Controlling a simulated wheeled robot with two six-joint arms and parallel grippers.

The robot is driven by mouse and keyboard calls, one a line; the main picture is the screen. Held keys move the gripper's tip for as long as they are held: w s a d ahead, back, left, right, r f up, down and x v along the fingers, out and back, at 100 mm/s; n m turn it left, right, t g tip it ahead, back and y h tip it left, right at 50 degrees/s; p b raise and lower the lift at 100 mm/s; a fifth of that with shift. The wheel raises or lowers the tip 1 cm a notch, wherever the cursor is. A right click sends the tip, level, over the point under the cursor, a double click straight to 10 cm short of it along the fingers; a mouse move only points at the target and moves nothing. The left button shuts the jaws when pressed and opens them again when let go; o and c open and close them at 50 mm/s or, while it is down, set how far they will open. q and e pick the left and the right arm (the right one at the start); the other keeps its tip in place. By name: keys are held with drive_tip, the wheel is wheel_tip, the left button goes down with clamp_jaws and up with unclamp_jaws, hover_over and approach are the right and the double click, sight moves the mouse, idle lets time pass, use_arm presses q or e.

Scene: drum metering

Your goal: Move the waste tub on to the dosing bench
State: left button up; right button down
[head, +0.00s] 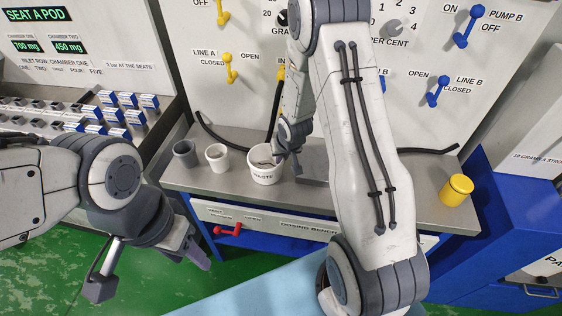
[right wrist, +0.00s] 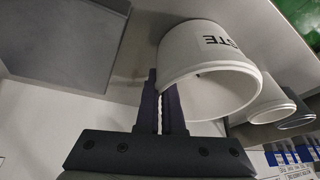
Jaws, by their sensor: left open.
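The waste tub (head: 264,169) is a white round tub with dark WASTE lettering. It stands upright at the front of the grey dosing bench top (head: 420,195), near the middle; any small gap under it cannot be told. My right gripper (head: 289,162) is at the tub's right rim. In the right wrist view its fingers (right wrist: 164,90) are close together at the rim of the tub (right wrist: 210,70), one inside and one outside, with the wall between them. My left gripper (head: 197,256) is open and empty, low in front of the bench at the left.
A grey cup (head: 186,154) and a white cup (head: 217,157) stand left of the tub. A yellow container (head: 457,190) stands at the bench's right end. A red handle (head: 228,230) sticks out from the bench front. Black hoses lie along the back.

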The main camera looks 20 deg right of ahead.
drive_tip(key=shift+f, duration=0.15)
drive_tip(key=c, duration=1.1)
unclamp_jaws()
drive_tip(key=shift+o, duration=0.2)
drive_tip(key=shift+r, duration=0.25)
drive_tip(key=p+v, duration=0.5)
drive_tip(key=v, duration=0.7)
drive_tip(key=s+a+r+n+g, duration=0.1)
drive_tip(key=s+a+r+n, duration=0.1)
drive_tip(key=s+a+r, duration=0.3)
drive_tip(key=s+a+r+n+g, duration=0.1)
drive_tip(key=s+a+r+n, duration=0.25)
drive_tip(key=a, duration=0.45)
drive_tip(key=s+a+r+n+g, duration=0.1)
drive_tip(key=s+a+r+n, duration=0.1)
drive_tip(key=s, duration=0.6)
drive_tip(key=s+a+r+n+g+y, duration=0.1)
drive_tip(key=s+a+r+n, duration=0.1)
drive_tip(key=s, duration=0.6)
drive_tip(key=shift+a+r+g, duration=0.3)
drive_tip(key=shift+a+r, duration=0.55)
drive_tip(key=shift+a, duration=0.2)
